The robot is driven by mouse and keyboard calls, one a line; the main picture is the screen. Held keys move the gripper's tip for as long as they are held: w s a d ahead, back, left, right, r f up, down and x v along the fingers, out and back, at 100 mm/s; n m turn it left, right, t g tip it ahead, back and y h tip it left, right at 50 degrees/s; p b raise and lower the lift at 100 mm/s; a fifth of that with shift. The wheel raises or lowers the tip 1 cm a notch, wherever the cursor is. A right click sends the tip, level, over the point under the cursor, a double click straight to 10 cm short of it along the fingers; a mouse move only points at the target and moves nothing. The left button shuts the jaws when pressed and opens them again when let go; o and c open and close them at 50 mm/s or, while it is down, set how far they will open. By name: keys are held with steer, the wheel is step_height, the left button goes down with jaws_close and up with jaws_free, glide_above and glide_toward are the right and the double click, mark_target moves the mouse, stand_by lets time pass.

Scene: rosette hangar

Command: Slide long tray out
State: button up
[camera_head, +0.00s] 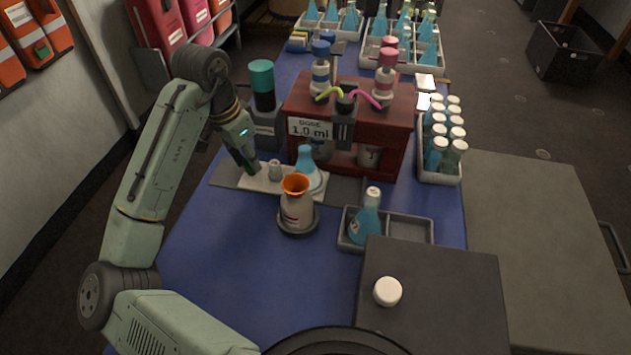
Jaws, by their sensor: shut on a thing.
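The long tray (262,184) is a pale, flat plate lying on a dark grey strip (342,189) in front of the red dispenser (378,103). A blue flask (307,168) stands at its right part, close to the dispenser's opening, with a small pale piece (274,169) to its left. My gripper (250,169) comes down from the left onto the tray's left end. It is shut there on what looks like the tray's end; the fingertips are small and the exact grip is partly hidden.
A grey divided tray (417,229) with a blue flask is to the right. A teal-capped bottle (262,86) stands behind my gripper. The blue mat (215,245) is clear at front left.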

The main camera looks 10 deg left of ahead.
steer(key=shift+w+a+p, duration=0.15)
steer(key=shift+a+p, duration=0.15)
steer(key=shift+a, duration=3.15)
steer(key=o, duration=0.8)
steer(key=shift+o, duration=0.2)
step_height(320, 180, up, 7)
steer(key=p, duration=0.7)
